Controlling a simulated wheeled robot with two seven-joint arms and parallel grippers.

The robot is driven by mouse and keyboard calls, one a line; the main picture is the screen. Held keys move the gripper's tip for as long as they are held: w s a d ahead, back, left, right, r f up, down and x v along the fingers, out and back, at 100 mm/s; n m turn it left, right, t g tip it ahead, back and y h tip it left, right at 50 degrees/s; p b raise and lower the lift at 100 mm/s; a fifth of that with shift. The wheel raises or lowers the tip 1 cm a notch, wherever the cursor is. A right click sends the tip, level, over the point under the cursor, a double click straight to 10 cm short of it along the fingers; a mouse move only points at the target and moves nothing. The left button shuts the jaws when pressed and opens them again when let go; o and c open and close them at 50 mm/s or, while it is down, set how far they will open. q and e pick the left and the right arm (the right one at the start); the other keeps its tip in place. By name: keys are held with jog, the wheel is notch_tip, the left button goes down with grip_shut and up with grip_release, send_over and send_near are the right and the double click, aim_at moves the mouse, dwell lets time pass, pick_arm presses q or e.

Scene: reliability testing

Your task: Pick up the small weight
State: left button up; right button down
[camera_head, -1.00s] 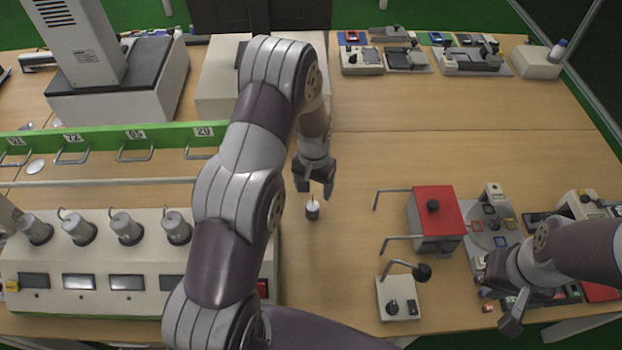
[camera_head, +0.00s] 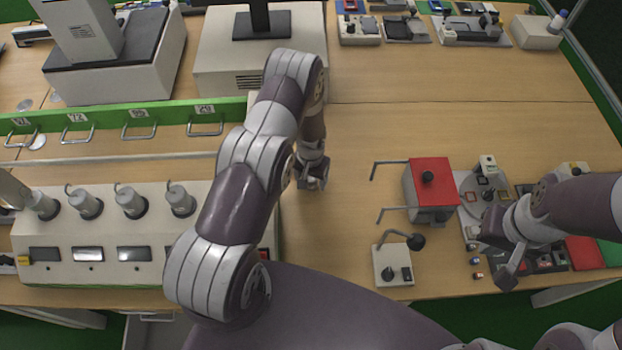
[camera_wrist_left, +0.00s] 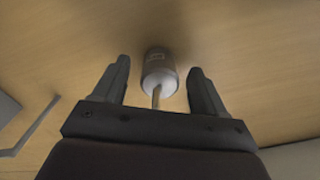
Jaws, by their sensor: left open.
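The small weight (camera_wrist_left: 160,72) is a grey metal cylinder with a thin stem, seen on the wooden table in the left wrist view. My left gripper (camera_wrist_left: 158,75) is open, with one finger on each side of the weight and visible gaps between. In the head view my left gripper (camera_head: 312,180) is low over the table and largely hides the weight. My right gripper (camera_head: 498,262) is open, its fingers apart, near the devices at the right; nothing shows between them.
A white panel (camera_head: 150,278) with several larger hooked weights (camera_head: 131,202) stands at the left. A green rail with handles (camera_head: 110,118) is behind it. A red-topped box (camera_head: 430,186) and a small switch box (camera_head: 393,265) stand to the right. The table's middle is clear.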

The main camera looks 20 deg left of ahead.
pick_arm(q)
grip_shut()
